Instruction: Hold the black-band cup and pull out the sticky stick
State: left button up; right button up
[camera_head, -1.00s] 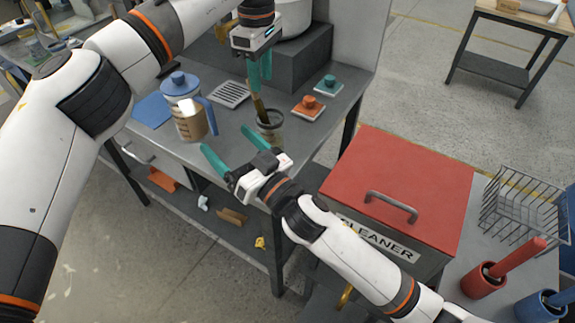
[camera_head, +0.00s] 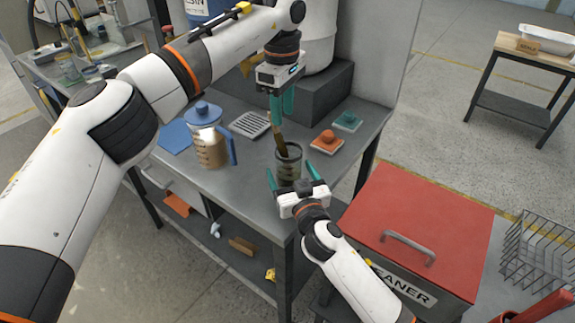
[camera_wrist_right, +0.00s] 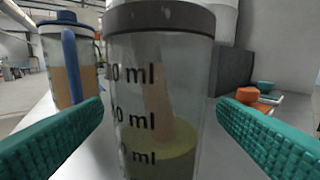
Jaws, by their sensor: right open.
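The black-band cup (camera_head: 288,171) is clear, with a dark rim, and stands upright near the table's front edge. In the right wrist view the cup (camera_wrist_right: 160,60) fills the middle, with ml marks and a yellowish layer low inside. The brown sticky stick (camera_head: 280,142) leans in the cup, its lower end in that layer. My right gripper (camera_head: 289,168) is open, with one finger on each side of the cup; I see slim gaps. My left gripper (camera_head: 282,108) points down above the cup at the stick's upper end. Its fingers are close together; whether they grip the stick is unclear.
A blue-lidded pitcher (camera_head: 210,150) stands left of the cup. A slotted grey plate (camera_head: 253,125), an orange piece (camera_head: 327,140) and a green piece (camera_head: 347,121) lie behind. A red-topped cleaner box (camera_head: 420,210) stands to the right, below the table's level.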

jog(key=shift+x, duration=1.7)
pick_arm(q)
jog(key=shift+o, duration=0.4)
pick_arm(e)
jog(key=c, duration=1.1)
jog(key=shift+c, duration=0.2)
